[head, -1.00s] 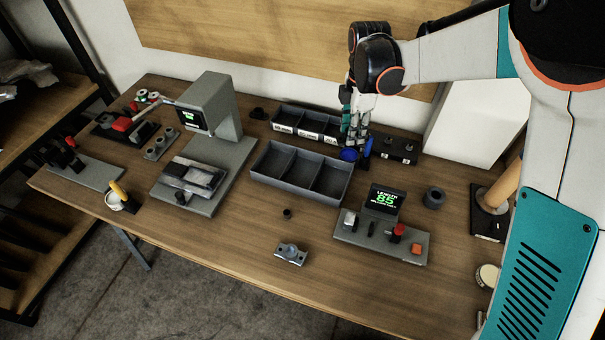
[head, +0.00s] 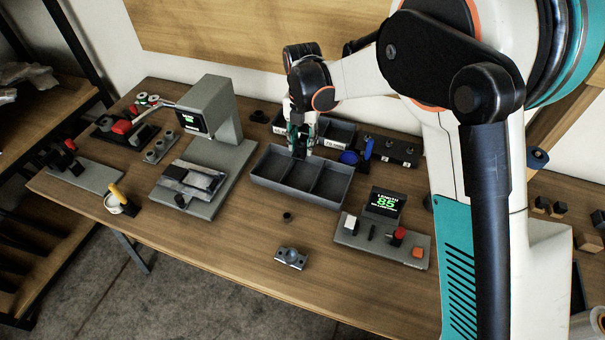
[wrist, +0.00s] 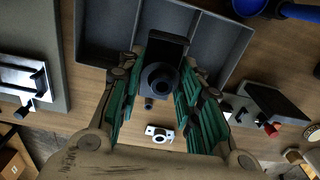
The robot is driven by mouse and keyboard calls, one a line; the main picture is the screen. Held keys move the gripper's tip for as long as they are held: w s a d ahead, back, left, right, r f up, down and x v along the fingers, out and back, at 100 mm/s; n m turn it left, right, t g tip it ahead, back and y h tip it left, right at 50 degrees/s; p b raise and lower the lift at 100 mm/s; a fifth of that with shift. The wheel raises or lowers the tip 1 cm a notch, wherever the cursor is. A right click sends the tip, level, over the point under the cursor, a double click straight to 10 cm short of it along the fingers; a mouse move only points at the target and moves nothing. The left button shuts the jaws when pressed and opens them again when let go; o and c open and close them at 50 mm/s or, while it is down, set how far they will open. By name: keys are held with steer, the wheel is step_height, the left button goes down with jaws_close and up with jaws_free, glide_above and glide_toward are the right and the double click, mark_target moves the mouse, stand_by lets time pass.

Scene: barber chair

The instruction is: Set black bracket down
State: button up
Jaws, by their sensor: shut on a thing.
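My gripper (head: 301,138) is shut on the black bracket (head: 300,149), which hangs below the fingers at the back of the grey three-compartment tray (head: 303,202). In the wrist view the black bracket (wrist: 165,49) is a dark plate with a round boss, between the green-padded fingers of my gripper (wrist: 160,92). Behind it in that view is the grey tray (wrist: 92,35), whose compartments look empty. Whether the bracket touches the tray cannot be told.
A second, labelled bin (head: 340,132) stands behind the tray. A grey press with a screen (head: 222,105) is to the left, a length gauge (head: 384,203) to the right. A small metal block (head: 291,257) lies in front.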

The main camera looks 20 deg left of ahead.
mark_target(302, 179)
step_height(302, 179, down, 13)
steer(key=b, duration=0.3)
steer(key=shift+f, duration=0.1)
steer(key=shift+f, duration=0.15)
steer(key=o, duration=0.9)
steer(key=shift+c, duration=0.2)
step_height(302, 179, up, 12)
steer(key=p, duration=0.3)
steer(key=shift+r, duration=0.2)
